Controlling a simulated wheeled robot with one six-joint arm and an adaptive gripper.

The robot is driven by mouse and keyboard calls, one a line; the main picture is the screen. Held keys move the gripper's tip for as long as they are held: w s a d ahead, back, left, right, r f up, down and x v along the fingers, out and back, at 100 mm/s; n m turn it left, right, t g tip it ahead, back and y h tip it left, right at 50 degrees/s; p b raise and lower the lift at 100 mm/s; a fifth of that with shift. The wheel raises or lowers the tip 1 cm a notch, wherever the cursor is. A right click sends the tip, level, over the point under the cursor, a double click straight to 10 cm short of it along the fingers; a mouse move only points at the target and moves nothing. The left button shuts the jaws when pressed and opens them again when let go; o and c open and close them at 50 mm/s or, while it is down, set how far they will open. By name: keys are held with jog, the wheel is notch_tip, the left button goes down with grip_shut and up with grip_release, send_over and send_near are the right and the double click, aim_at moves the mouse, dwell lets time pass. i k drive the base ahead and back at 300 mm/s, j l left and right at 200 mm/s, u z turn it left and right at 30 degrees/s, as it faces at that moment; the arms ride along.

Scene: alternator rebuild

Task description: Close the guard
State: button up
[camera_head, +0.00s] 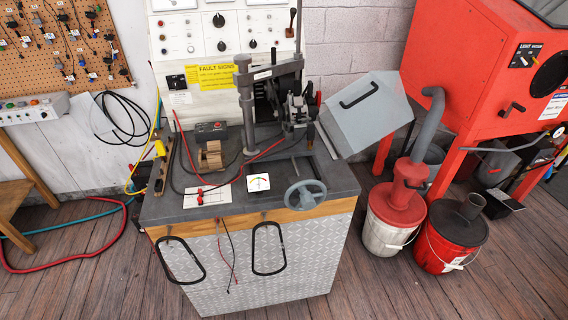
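The guard (365,117) is a pale grey box-like cover with a black bar handle (359,95). It hangs tilted outward off the right side of the test bench (330,181), swung away from the bench top, so it stands open. The clamp post and machine parts (292,110) at the back right of the bench are uncovered. How the guard is hinged is too small to tell. My gripper is not in view.
A grey handwheel (305,195) and a small meter (259,183) sit at the bench front. A red blast cabinet (480,75) and two lidded buckets (392,215) (449,237) stand close on the right. Hoses lie at left; the floor in front is clear.

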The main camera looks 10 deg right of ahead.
aim_at(375, 83)
jog(key=i+l+z, duration=0.3)
jog(key=i, duration=0.15)
jog(key=i+z, duration=0.3)
jog(key=i, duration=0.15)
